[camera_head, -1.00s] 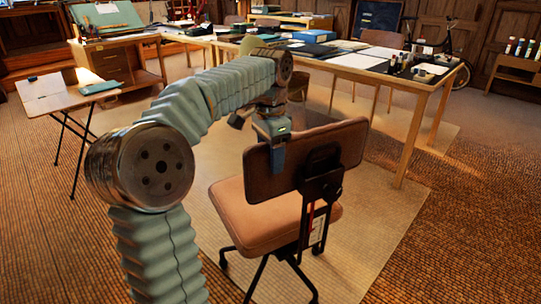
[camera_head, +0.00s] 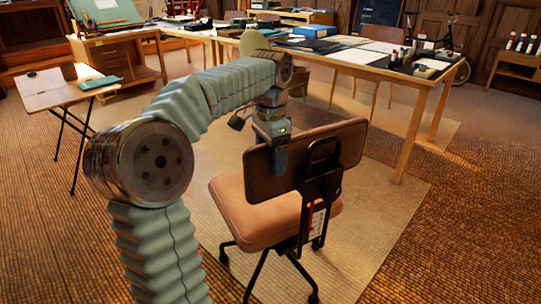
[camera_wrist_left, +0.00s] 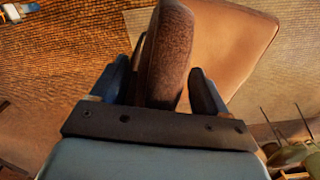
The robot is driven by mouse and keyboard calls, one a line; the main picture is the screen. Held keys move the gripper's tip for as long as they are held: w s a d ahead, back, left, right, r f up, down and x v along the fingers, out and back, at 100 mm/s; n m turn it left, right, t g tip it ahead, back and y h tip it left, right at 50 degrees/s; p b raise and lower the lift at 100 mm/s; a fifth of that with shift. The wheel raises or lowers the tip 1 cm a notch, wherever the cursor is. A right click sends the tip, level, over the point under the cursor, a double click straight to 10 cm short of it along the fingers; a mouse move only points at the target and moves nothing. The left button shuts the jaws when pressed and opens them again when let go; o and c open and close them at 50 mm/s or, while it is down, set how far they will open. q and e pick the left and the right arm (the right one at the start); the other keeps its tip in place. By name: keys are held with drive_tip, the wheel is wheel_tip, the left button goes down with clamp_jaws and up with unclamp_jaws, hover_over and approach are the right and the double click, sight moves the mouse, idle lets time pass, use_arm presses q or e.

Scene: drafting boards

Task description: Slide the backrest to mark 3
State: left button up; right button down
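The brown backrest (camera_head: 345,146) belongs to a desk chair with a tan seat (camera_head: 250,213), and shows from behind. A black bracket (camera_head: 322,180) joins it to the chair. A pale scale plate with a red strip (camera_head: 316,220) sits below; its marks are too small to read. My left gripper (camera_head: 280,163) reaches down over the backrest's top edge. In the left wrist view, the backrest (camera_wrist_left: 170,50) fills the space between the fingers of the gripper (camera_wrist_left: 165,85), which look closed on it. My right gripper is out of view.
A long table (camera_head: 400,80) with papers and drawing things stands behind the chair. A small folding table (camera_head: 55,92) is at the left, with a drafting desk (camera_head: 110,55) beyond it. The floor to the right of the chair is clear.

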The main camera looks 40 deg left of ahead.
use_arm(q)
wheel_tip(320, 180, up, 13)
drive_tip(key=p, duration=0.3)
drive_tip(key=shift+f, duration=0.2)
drive_tip(key=shift+r, duration=0.6)
drive_tip(key=shift+d+f, duration=0.1)
